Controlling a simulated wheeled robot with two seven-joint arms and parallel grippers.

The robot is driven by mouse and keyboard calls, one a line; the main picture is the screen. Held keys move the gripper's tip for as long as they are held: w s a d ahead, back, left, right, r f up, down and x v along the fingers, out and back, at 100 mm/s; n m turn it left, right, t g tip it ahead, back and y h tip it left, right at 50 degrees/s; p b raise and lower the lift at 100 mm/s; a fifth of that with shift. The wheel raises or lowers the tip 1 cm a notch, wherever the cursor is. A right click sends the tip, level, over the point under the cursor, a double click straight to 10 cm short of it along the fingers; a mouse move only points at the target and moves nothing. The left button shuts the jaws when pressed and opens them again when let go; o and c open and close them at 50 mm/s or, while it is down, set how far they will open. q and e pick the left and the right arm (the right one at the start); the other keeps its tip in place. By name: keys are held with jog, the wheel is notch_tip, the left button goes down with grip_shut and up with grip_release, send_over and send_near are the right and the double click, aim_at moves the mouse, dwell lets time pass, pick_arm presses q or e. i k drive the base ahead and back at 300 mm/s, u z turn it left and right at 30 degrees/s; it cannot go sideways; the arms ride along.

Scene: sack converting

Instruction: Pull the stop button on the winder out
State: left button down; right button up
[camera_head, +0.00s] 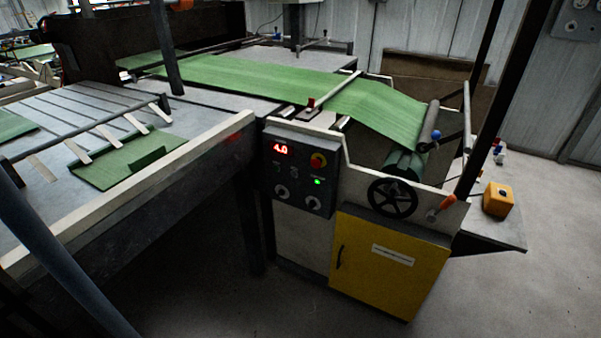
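The winder has a dark control panel (297,190) on its front. Neither of my grippers is in view.
A yellow cabinet door (370,265) and a black handwheel (392,198) are right of the panel. Green sheet (290,85) runs over the machine to a roll. A long table (130,190) juts out at left. An orange box (498,199) stands at right. Floor before the panel is clear.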

aim_at(316, 163)
jog(key=k, duration=0.5)
jog(key=u, duration=0.55)
jog(key=i, duration=1)
jog(key=u, duration=0.35)
